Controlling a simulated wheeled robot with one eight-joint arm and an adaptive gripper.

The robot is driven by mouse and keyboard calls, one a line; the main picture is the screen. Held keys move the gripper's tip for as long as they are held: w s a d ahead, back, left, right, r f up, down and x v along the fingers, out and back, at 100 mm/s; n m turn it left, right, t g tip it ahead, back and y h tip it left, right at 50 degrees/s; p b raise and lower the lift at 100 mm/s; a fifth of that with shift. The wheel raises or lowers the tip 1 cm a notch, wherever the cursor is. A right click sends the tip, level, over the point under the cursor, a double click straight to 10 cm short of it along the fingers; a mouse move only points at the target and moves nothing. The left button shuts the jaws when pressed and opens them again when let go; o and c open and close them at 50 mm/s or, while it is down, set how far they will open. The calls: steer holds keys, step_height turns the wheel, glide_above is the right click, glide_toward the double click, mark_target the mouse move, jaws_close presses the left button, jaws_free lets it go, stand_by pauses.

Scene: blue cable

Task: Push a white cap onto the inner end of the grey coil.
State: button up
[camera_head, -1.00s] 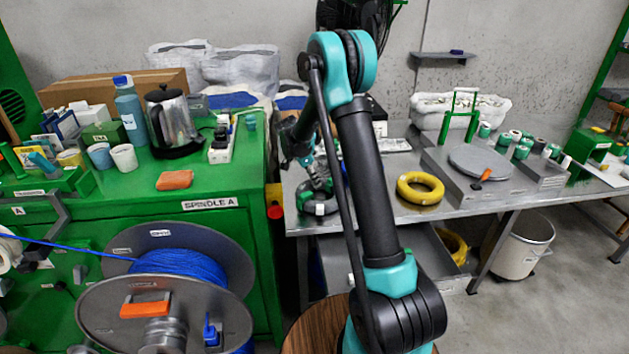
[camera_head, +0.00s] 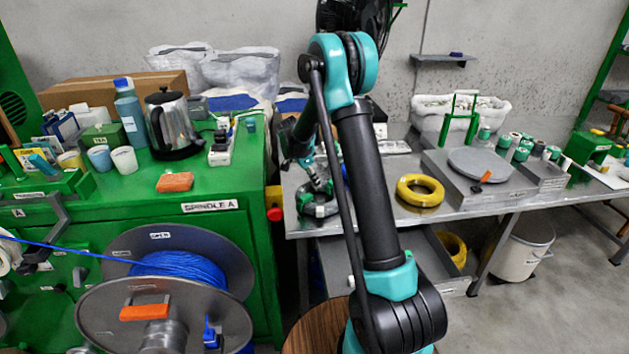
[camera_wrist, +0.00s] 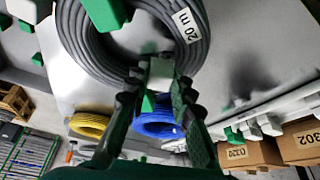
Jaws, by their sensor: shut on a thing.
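The grey coil (camera_wrist: 88,50) with a "20 m" label fills the upper left of the wrist view. In the head view the grey coil (camera_head: 327,210) lies near the left end of the metal bench, partly hidden by my arm. My gripper (camera_wrist: 158,80) is shut on a small pale piece, seemingly the white cap (camera_wrist: 160,70), at the coil's lower inner edge in the picture. I cannot tell whether the cap touches the coil's inner end. Green pieces (camera_wrist: 106,12) overlap the coil's ring. In the head view my gripper (camera_head: 318,187) is small and mostly hidden.
A yellow coil (camera_head: 420,190) lies right of the grey coil. The wrist view also shows a blue coil (camera_wrist: 158,126) and boxes (camera_wrist: 300,142). A turntable (camera_head: 480,163) and several green-and-white pieces stand farther right. The green spindle cabinet (camera_head: 230,235) borders the bench on the left.

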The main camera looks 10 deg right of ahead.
steer(key=shift+f, duration=0.55)
stand_by(3.0)
steer(key=o, duration=0.4)
steer(key=shift+o, duration=0.4)
steer(key=o, duration=0.5)
steer(key=shift+o, duration=0.2)
steer(key=shift+r, duration=3.5)
